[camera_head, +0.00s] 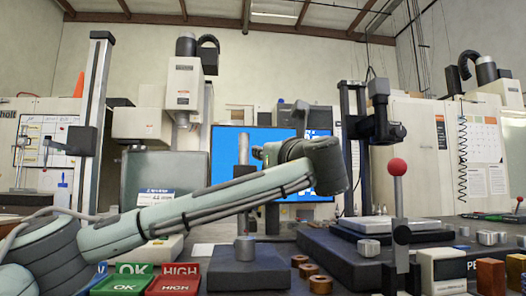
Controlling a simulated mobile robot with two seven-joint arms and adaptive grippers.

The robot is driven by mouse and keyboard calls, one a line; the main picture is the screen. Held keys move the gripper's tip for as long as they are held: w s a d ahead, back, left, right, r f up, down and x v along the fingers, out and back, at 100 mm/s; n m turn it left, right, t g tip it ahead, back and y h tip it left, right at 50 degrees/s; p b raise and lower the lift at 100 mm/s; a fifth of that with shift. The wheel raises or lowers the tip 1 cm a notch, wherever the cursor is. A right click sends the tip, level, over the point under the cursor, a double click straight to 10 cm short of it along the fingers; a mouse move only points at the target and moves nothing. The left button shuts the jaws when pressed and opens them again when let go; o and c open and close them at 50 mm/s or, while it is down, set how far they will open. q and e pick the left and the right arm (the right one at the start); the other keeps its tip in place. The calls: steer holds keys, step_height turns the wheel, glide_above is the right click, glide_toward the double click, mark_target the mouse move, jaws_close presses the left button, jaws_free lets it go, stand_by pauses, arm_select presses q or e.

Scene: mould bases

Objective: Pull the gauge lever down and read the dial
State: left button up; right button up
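A lever with a red ball knob (397,167) stands upright on a grey rod, right of centre. Its rod meets a dark upright post (401,236). I cannot make out a dial face there. My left arm crosses from the lower left to the middle, and its bent joint ends left of the red knob, apart from it in the picture. I cannot make out the fingers of my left gripper. My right gripper does not show.
A dark block with a metal post (248,268) stands at front centre. A white box (443,269) stands right of the lever. Dark mould plates (340,257) lie behind.

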arm_select(q)
steer(key=v, duration=0.8)
steer(key=shift+d+r, duration=0.25)
steer(key=shift+d, duration=0.05)
steer(key=shift+w+a+f, duration=0.1)
steer(key=shift+w, duration=0.1)
